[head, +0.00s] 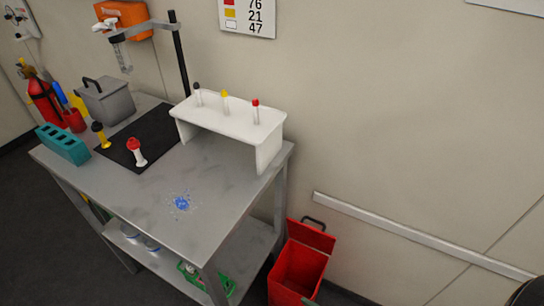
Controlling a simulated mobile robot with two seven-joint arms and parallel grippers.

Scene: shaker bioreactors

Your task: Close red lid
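A red bin (297,270) stands on the floor right of the metal table, partly cut off by the bottom edge. Its red lid (311,236) appears raised at the back, and the bin's inside shows. A dark handle (314,221) sticks up behind the lid. Neither of my grippers is in view.
The metal table (200,232) carries a white rack (225,120), a teal block (62,144), a grey lidded box (108,101) and a blue splatter (182,203). A metal rail (420,234) runs along the wall. A dark rounded shape at the bottom right corner is unclear.

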